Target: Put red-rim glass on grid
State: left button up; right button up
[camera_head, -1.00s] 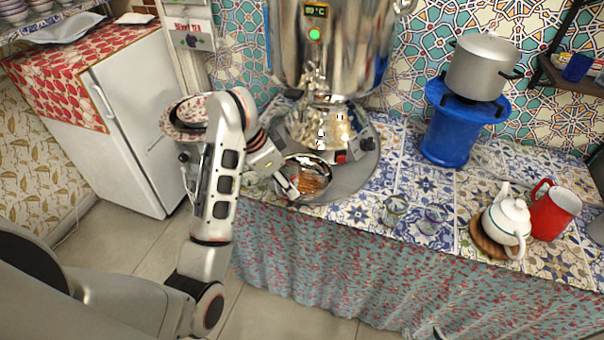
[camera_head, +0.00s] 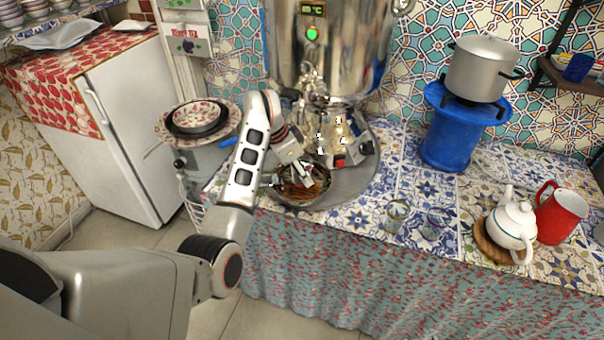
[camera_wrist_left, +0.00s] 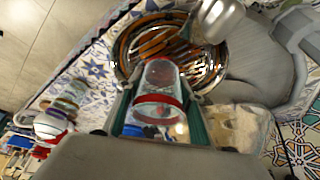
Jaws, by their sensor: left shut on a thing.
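The red-rim glass (camera_wrist_left: 160,76) is clear, with a red band, and sits between the fingers of my left gripper (camera_wrist_left: 158,92) in the left wrist view. The gripper is shut on it. Its red band is nearer the wrist camera, and its far end points at the grid. The grid (camera_wrist_left: 140,46) is a set of bars in a round metal basin, also seen in the head view (camera_head: 297,192). My left gripper (camera_head: 303,180) is over this basin in the head view. I cannot tell whether the glass touches the grid. My right gripper is not in view.
The large metal samovar (camera_head: 340,45) and its spout stand close behind the basin. Two clear glasses (camera_head: 397,213) (camera_head: 434,221) stand to the right. Further right are a white teapot (camera_head: 511,225) and a red mug (camera_head: 561,216). Patterned plates (camera_head: 232,112) are at the left.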

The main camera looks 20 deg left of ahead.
pick_arm(q)
jog(key=shift+w+f, duration=0.25)
jog(key=shift+w, duration=0.05)
jog(key=shift+f, duration=0.2)
jog(key=o, duration=1.2)
jog(key=shift+r, duration=0.1)
jog(key=shift+r, duration=0.15)
jog(key=p+v, duration=0.2)
jog(key=v, duration=1)
